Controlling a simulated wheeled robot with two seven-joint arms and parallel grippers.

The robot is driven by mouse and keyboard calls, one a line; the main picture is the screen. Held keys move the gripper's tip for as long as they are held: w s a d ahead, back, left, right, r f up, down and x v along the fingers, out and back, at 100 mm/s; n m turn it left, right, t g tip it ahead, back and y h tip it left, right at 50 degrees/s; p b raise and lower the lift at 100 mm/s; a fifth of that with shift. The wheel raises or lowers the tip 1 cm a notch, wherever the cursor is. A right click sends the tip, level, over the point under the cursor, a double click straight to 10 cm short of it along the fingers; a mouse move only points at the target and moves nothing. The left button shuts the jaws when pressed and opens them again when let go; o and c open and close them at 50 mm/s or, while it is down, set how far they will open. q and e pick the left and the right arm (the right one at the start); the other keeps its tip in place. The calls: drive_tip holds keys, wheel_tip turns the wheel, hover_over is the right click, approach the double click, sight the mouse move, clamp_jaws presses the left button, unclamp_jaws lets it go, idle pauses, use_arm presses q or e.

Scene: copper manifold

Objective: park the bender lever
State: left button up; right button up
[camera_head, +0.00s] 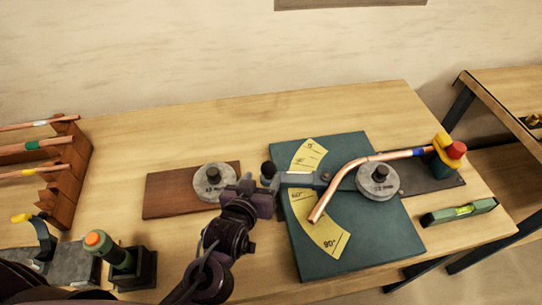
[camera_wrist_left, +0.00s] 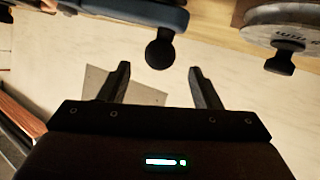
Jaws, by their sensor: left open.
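The bender lever (camera_head: 300,179) is a grey-blue bar with a black ball knob (camera_head: 268,169), lying over the yellow angle scale (camera_head: 327,233) on the teal bender plate (camera_head: 365,246), near the 60° mark. A bent copper tube (camera_head: 340,181) runs past the grey round former (camera_head: 377,181). My left gripper (camera_head: 250,186) is just left of the knob. In the left wrist view my gripper (camera_wrist_left: 160,80) is open and empty, and the knob (camera_wrist_left: 159,53) is ahead of the gap between its fingers, apart from them. My right gripper is not seen.
A second grey disc (camera_head: 213,182) sits on a brown board (camera_head: 166,193) beside my left gripper. A yellow and red clamp (camera_head: 447,150) and a green level (camera_head: 459,212) are at right. A wooden rack (camera_head: 70,185) with tubes and a green tool (camera_head: 115,252) are at left.

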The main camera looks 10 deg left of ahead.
sight(266, 171)
use_arm(q)
drive_tip(key=p+x, duration=0.1)
drive_tip(key=x, duration=0.2)
drive_tip(key=shift+w, duration=0.4)
drive_tip(key=shift+x, duration=1.1)
drive_tip(key=shift+w+d+f, duration=0.1)
drive_tip(key=shift+w+f, duration=0.15)
drive_tip(key=c, duration=0.9)
clamp_jaws()
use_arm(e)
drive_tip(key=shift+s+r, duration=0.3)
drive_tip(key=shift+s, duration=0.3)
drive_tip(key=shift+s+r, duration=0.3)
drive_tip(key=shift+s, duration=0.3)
